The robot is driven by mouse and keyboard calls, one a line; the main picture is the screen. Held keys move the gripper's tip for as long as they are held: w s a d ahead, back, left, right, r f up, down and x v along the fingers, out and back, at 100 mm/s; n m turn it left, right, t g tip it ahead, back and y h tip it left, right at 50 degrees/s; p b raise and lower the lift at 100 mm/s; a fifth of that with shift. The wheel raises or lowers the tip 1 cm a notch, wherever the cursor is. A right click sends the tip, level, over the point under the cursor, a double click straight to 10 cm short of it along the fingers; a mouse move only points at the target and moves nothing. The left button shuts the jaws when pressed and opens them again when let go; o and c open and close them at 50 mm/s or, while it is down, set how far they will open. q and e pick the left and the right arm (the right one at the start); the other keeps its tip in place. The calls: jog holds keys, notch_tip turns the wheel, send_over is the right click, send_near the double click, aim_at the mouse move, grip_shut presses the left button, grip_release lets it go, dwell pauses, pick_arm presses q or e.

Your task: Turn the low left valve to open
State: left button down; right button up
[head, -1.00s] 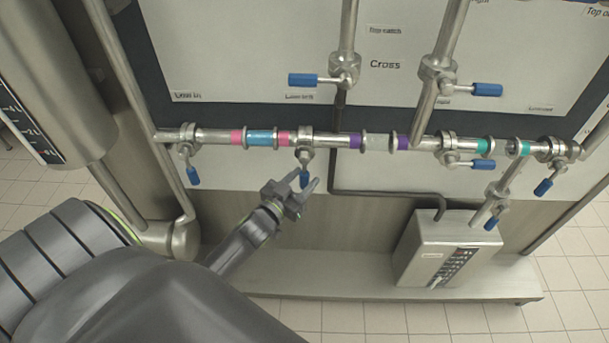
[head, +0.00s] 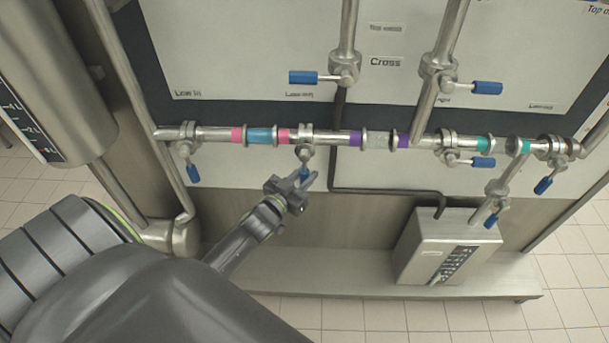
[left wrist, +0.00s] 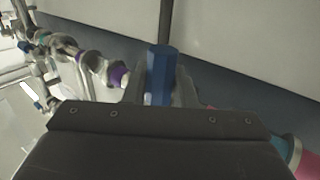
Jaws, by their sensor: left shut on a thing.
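The valve (head: 304,152) below the Low left label sits on the lower horizontal pipe, between the pink and purple bands. Its blue handle (head: 304,173) hangs straight down from it, partly hidden by the fingers. My left gripper (head: 303,183) reaches up from below and is shut on this handle. In the left wrist view the blue handle (left wrist: 160,72) stands between the two fingers of my left gripper (left wrist: 159,88). The valve's body is hidden there. My right gripper is not in view.
Another blue-handled valve (head: 188,155) hangs at the left end of the pipe. A valve with a sideways handle (head: 303,78) is just above. A grey control box (head: 440,248) stands on the low shelf (head: 340,288) at right. Open space lies below the pipe.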

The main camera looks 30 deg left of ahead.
pick_arm(q)
jog(key=shift+w+d+f+n+b, duration=0.1)
jog(key=shift+d+f+n+b, duration=0.15)
jog(key=shift+b, duration=0.5)
jog(key=w+d+r+n+t+y+b, duration=0.1)
jog(key=w+d+r+n+y+b, duration=0.1)
jog(key=n+y, duration=0.5)
jog(key=w+d+r+n+t+y+b, duration=0.1)
jog(key=d+r+n+y+b, duration=0.3)
jog(key=n, duration=1.3)
jog(key=shift+w+r+t+y+b, duration=0.45)
jog(key=shift+r+y+b, duration=0.55)
jog(key=shift+y+b, duration=0.5)
jog(key=shift+s+r+n, duration=0.1)
jog(key=shift+n, duration=0.25)
jog(key=c, duration=1.2)
grip_release()
jog(key=shift+c, duration=0.2)
